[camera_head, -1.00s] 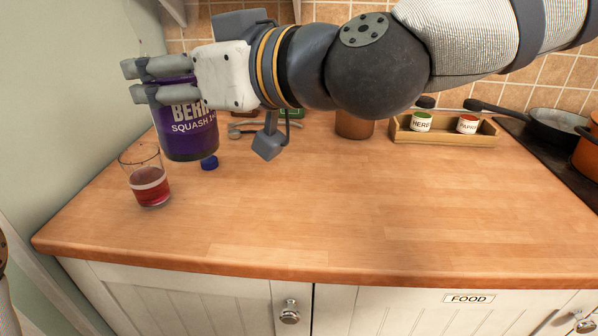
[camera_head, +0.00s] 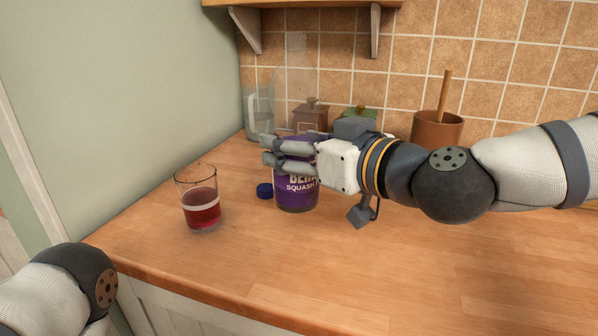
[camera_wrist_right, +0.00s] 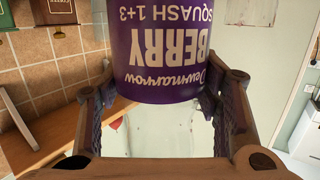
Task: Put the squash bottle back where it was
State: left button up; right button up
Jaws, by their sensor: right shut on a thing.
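The squash bottle (camera_head: 297,194) has a purple label and stands upright in the head view, left of centre over the worktop. My right gripper (camera_head: 268,150) is shut around it from the right, and its hand hides part of the bottle. In the right wrist view the label of the squash bottle (camera_wrist_right: 160,50) fills the top middle, upside down, between the two fingers. I cannot tell whether its base touches the worktop. A blue cap (camera_head: 265,190) lies just left of the bottle. My left arm shows at the lower left, but its gripper is out of view.
A glass of red drink (camera_head: 201,207) stands on the worktop (camera_head: 255,262) to the left. Behind the bottle are a glass jar (camera_head: 260,112), a brown canister (camera_head: 310,117) and a green-lidded one. A brown pot (camera_head: 437,132) stands at the back right. The front worktop is clear.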

jog(key=shift+w+f, duration=0.2)
jog(key=shift+w, duration=0.05)
jog(key=f, duration=0.2)
jog(key=f+b, duration=0.1)
jog(key=f, duration=0.1)
jog(key=shift+w+d, duration=0.1)
jog(key=shift+w, duration=0.15)
jog(key=shift+r, duration=0.3)
jog(key=shift+f, duration=0.2)
jog(key=o, duration=1.5)
pick_arm(q)
jog(key=shift+s+f+g, duration=0.3)
jog(key=shift+s+f, duration=0.35)
pick_arm(e)
jog(key=shift+o, duration=0.2)
